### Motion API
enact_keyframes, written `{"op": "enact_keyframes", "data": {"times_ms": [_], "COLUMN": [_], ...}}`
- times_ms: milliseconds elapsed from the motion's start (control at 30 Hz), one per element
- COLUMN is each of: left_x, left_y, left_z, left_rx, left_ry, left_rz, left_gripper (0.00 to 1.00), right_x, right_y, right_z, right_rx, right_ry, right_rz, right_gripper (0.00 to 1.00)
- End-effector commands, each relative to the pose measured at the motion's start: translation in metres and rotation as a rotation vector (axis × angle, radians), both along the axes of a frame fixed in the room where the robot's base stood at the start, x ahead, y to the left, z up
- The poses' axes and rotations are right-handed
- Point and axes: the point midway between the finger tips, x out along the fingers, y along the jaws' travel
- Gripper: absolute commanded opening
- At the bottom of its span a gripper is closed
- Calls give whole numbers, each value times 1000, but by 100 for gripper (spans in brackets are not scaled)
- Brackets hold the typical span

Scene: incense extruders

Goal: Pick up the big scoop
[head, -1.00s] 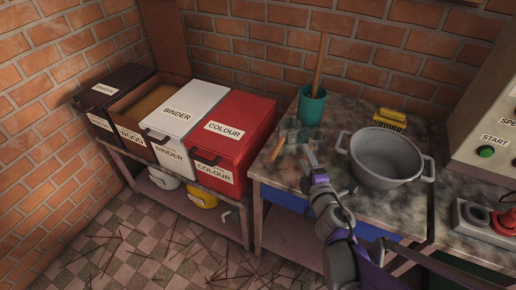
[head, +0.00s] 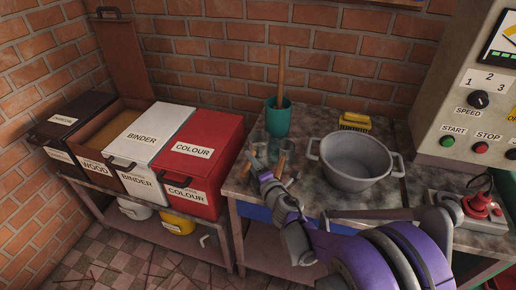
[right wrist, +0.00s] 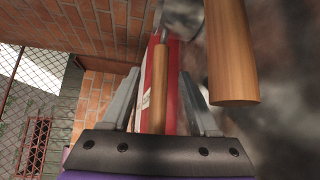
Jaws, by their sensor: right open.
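Two scoops with wooden handles and greyish bowls lie near the left edge of the stone-topped table (head: 310,190). In the head view one handle (head: 281,164) shows right of my right gripper (head: 262,160), and part of another shows at its left. In the right wrist view the open fingers (right wrist: 160,95) stand on both sides of a slim wooden handle (right wrist: 159,90). A thicker-looking handle (right wrist: 231,55) hangs closer to the camera, right of the fingers. I cannot tell for sure which one is the big scoop. The bowls are partly hidden. My left gripper is not in view.
A grey two-handled pot (head: 357,160) stands right of the gripper. A teal cup (head: 277,120) with a wooden stick and a yellow brush (head: 355,121) are behind. The red colour bin (head: 195,175) is left of the table. A control panel (head: 450,90) is at right.

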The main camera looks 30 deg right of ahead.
Motion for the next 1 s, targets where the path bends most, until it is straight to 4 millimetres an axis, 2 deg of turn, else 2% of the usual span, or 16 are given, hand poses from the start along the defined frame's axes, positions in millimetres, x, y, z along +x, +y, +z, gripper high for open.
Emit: {"op": "enact_keyframes", "data": {"times_ms": [133, 400, 733, 1000], "left_x": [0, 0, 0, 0], "left_y": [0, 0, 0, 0], "left_z": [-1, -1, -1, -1], "left_rx": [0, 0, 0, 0], "left_ry": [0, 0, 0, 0], "left_rz": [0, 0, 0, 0], "left_gripper": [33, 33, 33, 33], "right_x": [16, 18, 17, 17], "right_y": [-3, -3, -3, -3], "right_z": [-2, -2, -2, -2], "right_rx": [0, 0, 0, 0], "right_ry": [0, 0, 0, 0], "right_rz": [-1, -1, -1, -1], "right_gripper": [61, 59, 0, 0]}}
